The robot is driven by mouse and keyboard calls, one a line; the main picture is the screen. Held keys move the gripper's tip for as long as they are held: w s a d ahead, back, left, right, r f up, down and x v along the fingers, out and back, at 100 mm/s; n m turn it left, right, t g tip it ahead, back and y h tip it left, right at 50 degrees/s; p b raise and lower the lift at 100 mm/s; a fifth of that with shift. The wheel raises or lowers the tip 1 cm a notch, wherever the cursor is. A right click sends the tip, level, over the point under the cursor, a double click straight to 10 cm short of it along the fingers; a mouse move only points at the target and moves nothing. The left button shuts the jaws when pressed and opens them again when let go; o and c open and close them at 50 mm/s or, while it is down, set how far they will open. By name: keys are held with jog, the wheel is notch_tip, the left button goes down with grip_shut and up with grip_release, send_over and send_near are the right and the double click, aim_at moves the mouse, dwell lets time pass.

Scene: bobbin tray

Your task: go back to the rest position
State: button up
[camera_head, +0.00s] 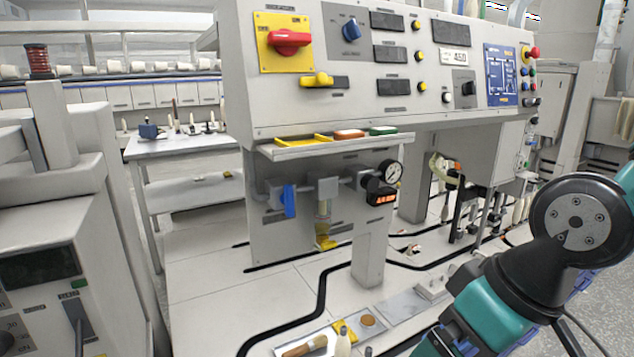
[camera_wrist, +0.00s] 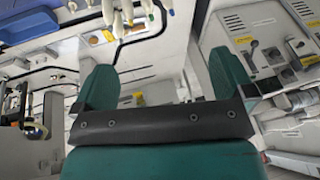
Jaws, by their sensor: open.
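My gripper (camera_wrist: 163,78) shows in the wrist view with its two teal fingers spread wide apart. Nothing is between the fingers, and pale floor or panel surface shows through the gap. In the head view my teal and black arm comes in at the lower right. The gripper itself cannot be made out there.
A grey control cabinet (camera_head: 400,90) with a red switch (camera_head: 290,39) fills the middle. A narrow shelf (camera_head: 335,148) under it carries yellow, orange and green trays. A pressure gauge (camera_head: 393,172) hangs below. A bench (camera_head: 185,146) stands behind left. Small tools lie at the bottom.

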jog(key=s+r+g+p, duration=0.2)
jog(key=s+r, duration=0.2)
jog(key=s, duration=0.2)
notch_tip(320, 180, up, 13)
jog(key=p, duration=1.3)
jog(key=shift+w+f+n, duration=0.2)
jog(key=shift+w+n, duration=0.1)
jog(key=shift+w, duration=0.1)
